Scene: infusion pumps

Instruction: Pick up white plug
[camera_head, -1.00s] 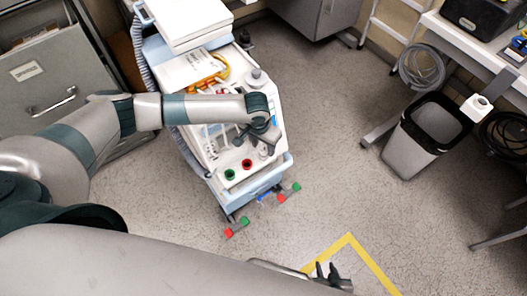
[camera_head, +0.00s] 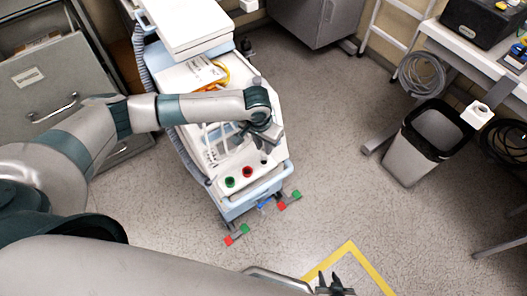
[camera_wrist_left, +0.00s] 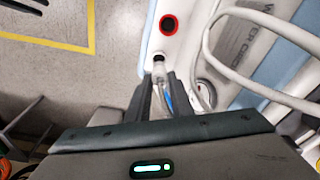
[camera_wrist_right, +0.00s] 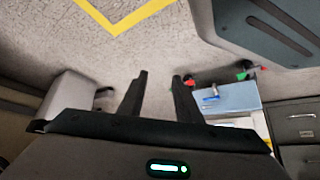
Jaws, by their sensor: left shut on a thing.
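The white plug (camera_wrist_left: 158,72) is between the fingertips of my left gripper (camera_wrist_left: 158,84) in the left wrist view. My left gripper (camera_head: 240,139) is shut on it above the cart's (camera_head: 211,184) top panel. In the head view the plug is largely hidden by the gripper. My right gripper (camera_wrist_right: 158,78) is open and empty, away from the cart; it also shows at the bottom of the head view (camera_head: 335,285).
A red socket (camera_head: 247,171) and a green socket (camera_head: 230,182) lie beside the black one. A pale cable (camera_wrist_left: 262,22) loops beside my left gripper. A grey bin (camera_head: 425,145) and a workbench (camera_head: 460,45) stand at right. The middle floor is clear.

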